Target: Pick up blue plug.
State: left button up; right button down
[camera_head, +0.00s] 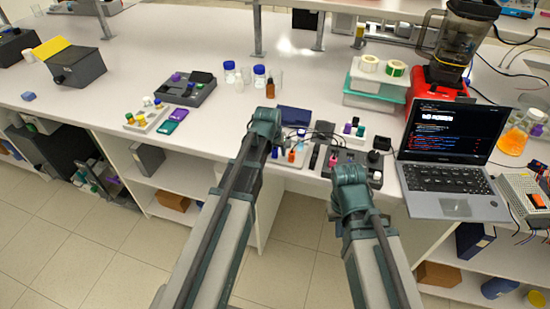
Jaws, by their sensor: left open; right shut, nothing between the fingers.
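Small coloured parts lie at the front edge of the bench between my two arms. One is a small blue piece (301,132), possibly the blue plug; it is too small to tell for sure. Another bit of blue shows close beside my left wrist, partly hidden. My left gripper (272,146) is over the left side of this group, open, with its fingers mostly hidden by the wrist. My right gripper (336,165) is by the dark block (358,160) at the front edge, shut and empty, its fingers barely visible.
An open laptop (450,165) stands right of my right arm. A white tray (148,117) and a dark grey rack (186,92) stand left. The bench's left front is mostly clear.

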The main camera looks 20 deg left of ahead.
pick_arm(q)
grip_shut()
dwell(0.3)
jog(key=shift+r, duration=0.1)
jog(key=shift+r+p, duration=0.55)
jog(key=shift+p, duration=0.15)
notch_tip(320, 180, up, 3)
jog(key=p, duration=0.3)
jog(key=s+d, duration=1.1)
jog(key=shift+s+r+p, duration=0.35)
jog(key=shift+p, duration=0.05)
